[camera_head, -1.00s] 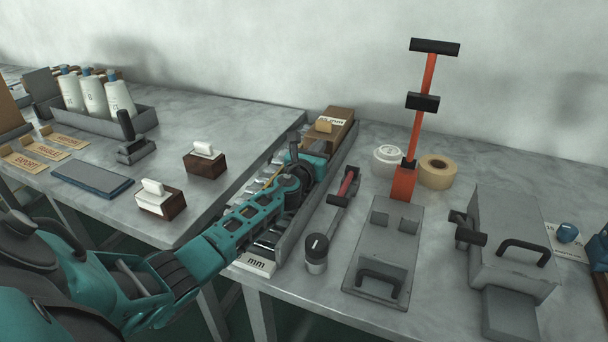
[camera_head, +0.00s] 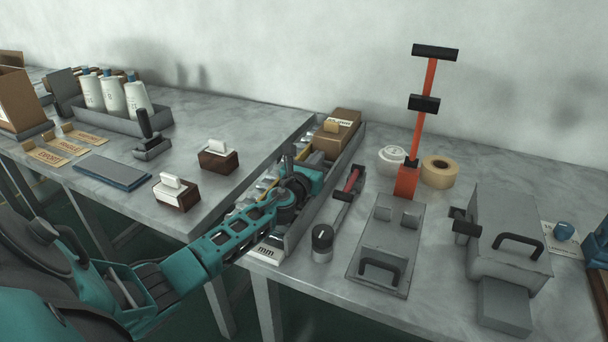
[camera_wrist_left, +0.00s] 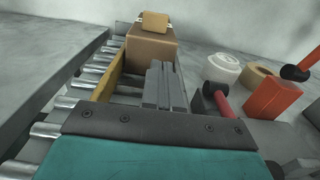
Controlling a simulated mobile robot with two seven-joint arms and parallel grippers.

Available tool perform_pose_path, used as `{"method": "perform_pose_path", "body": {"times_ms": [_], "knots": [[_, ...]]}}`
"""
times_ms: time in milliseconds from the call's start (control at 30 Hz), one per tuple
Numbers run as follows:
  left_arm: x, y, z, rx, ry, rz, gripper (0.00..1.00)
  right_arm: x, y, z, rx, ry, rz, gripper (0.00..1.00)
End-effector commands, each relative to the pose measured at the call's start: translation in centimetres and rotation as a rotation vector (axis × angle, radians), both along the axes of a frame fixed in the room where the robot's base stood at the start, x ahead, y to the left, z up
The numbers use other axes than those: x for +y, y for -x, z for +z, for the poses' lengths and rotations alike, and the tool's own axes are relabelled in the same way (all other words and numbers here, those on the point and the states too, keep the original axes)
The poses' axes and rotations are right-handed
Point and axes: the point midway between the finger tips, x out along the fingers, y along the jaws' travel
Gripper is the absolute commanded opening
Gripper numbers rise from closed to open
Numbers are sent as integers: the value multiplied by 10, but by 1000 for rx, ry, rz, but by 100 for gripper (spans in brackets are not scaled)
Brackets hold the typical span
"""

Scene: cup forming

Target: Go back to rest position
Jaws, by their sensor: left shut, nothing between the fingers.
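My left arm reaches in from the left in the head view, and its gripper (camera_head: 290,160) is over the roller tray (camera_head: 318,195) between the two table areas. In the left wrist view the fingers of the left gripper (camera_wrist_left: 165,88) are together with nothing between them. A cardboard box (camera_head: 336,133) stands at the far end of the roller tray, apart from the fingers. It also shows in the left wrist view (camera_wrist_left: 150,50), beyond the fingertips. My right gripper is not in view.
Right of the tray are a red-handled tool (camera_head: 350,183), a dark-topped cylinder (camera_head: 322,243), a grey plate with handle (camera_head: 385,245), a red lever press (camera_head: 407,180) and a tape roll (camera_head: 439,171). Left are two small stamps (camera_head: 217,160) and a bottle rack (camera_head: 125,122).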

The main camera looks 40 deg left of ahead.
Motion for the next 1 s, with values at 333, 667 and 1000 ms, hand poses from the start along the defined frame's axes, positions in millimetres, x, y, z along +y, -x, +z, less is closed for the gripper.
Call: {"method": "perform_pose_path", "body": {"times_ms": [333, 667, 1000], "knots": [[-13, 56, 0, 1, 1, 1, 0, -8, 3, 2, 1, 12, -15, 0], [-17, 71, 0, 0, 1, 1, 0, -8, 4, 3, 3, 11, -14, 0], [-17, 70, 0, 0, 0, 1, 0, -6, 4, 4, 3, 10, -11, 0]]}}
